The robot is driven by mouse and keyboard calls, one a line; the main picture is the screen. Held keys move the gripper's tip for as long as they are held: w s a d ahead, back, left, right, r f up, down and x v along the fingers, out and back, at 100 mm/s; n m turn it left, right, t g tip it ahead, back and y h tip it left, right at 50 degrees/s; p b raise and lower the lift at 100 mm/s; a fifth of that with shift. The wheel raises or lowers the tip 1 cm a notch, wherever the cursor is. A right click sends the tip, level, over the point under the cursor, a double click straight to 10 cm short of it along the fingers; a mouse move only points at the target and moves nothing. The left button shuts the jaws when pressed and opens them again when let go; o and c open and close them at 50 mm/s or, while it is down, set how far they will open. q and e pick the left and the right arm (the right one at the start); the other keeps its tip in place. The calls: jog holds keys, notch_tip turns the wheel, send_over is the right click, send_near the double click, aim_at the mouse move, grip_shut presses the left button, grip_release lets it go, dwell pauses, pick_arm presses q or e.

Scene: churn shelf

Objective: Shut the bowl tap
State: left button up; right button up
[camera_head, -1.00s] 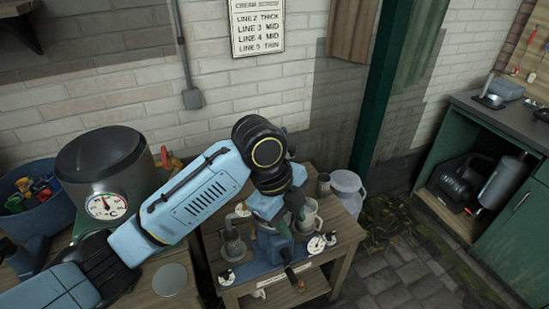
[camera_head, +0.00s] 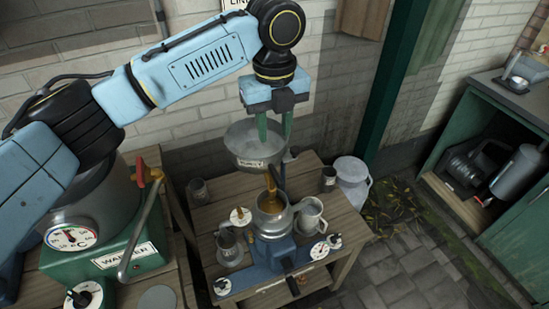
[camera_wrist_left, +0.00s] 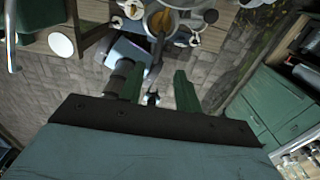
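A grey metal bowl (camera_head: 256,143) with a small label is above the blue-based machine (camera_head: 262,260) in the head view. The left wrist view also shows the fingers spread (camera_wrist_left: 159,88). My right gripper is not in view.
A grey metal cup (camera_head: 229,246) and a light jug (camera_head: 311,214) flank the machine. White dials (camera_head: 240,216) are around it. A green-based warmer (camera_head: 105,260) with a red-orange tap (camera_head: 147,175) stands left. A pale can (camera_head: 352,180) is at the right.

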pick_arm(q)
send_over(274, 171)
notch_tip(274, 171, down, 6)
jog(key=shift+r, duration=0.1)
notch_tip(274, 171, down, 4)
jog(key=shift+f, duration=0.7)
jog(key=shift+c, duration=0.4)
grip_shut()
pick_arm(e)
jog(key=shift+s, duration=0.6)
